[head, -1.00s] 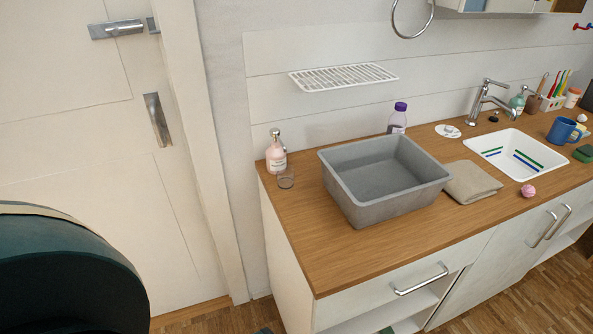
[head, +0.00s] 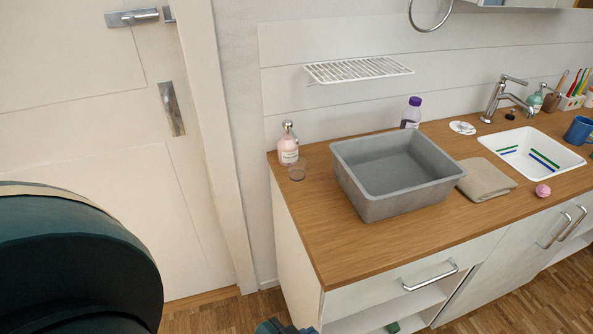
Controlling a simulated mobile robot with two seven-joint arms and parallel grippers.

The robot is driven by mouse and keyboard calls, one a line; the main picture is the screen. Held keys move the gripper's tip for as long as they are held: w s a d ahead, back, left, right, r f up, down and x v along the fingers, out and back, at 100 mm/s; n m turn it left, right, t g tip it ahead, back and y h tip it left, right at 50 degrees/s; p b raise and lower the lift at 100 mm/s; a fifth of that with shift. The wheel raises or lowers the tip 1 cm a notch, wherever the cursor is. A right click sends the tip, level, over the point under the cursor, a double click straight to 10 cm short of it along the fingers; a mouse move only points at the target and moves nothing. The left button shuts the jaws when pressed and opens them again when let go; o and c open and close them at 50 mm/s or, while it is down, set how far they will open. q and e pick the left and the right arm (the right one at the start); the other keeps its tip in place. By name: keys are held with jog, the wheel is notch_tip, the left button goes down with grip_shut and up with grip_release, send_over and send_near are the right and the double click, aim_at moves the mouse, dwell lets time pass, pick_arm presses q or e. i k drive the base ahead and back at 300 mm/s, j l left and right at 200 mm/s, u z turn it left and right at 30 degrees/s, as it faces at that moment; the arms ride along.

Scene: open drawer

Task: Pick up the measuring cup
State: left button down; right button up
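Neither of my grippers can be made out in the head view. A large dark teal part of my own body fills the lower left.
A folded cloth (head: 487,180), a pink ball (head: 543,190) and a white sink (head: 560,160) lie to the right. A purple-capped bottle (head: 412,113) stands behind the basin. A wire shelf (head: 358,70) hangs above. The counter's front left is clear.

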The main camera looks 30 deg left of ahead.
aim_at(296, 165)
jog(key=i+j+z, duration=0.1)
jog(key=j+z, duration=0.15)
jog(key=j, duration=0.35)
jog(key=j+z, duration=0.3)
jog(key=j, duration=0.35)
